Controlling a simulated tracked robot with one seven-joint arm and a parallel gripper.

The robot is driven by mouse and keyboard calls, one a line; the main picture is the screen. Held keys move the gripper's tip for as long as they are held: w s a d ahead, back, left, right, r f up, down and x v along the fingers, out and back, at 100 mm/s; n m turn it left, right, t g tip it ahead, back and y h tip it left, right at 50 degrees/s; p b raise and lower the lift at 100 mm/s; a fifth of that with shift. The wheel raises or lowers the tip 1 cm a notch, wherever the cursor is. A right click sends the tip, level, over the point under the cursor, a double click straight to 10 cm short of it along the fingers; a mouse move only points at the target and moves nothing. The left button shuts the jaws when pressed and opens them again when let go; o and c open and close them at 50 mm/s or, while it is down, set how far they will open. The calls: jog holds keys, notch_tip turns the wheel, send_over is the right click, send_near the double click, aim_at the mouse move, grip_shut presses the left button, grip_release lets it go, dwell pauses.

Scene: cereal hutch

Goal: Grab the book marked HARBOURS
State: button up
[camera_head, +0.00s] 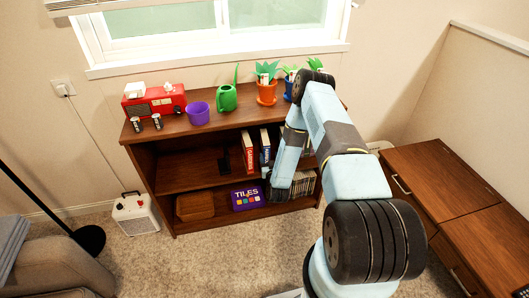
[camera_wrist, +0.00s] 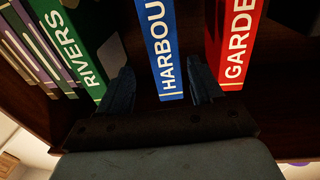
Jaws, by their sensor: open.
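The blue book marked HARBOURS (camera_wrist: 162,45) stands upright in the wrist view, its last letters cut off at the top. In the head view it stands on the hutch's upper shelf (camera_head: 265,143), partly hidden by my arm. My gripper (camera_wrist: 162,82) is open, one finger on each side of the blue spine, with a visible gap on both sides. It does not hold the book.
A red GARDENS book (camera_head: 248,152) stands beside it, lettered GARDE in the wrist view (camera_wrist: 236,45). A green RIVERS book (camera_wrist: 75,45) is on the other side. A purple TILES box (camera_head: 248,198) sits on the lower shelf. Planters and a watering can (camera_head: 227,98) stand on top.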

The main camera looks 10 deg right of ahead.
jog(key=shift+w+d, duration=0.15)
jog(key=shift+w, duration=1.1)
jog(key=w, duration=0.5)
jog(key=shift+w+r, duration=0.2)
jog(key=shift+r, duration=0.05)
jog(key=shift+c, duration=0.4)
grip_shut()
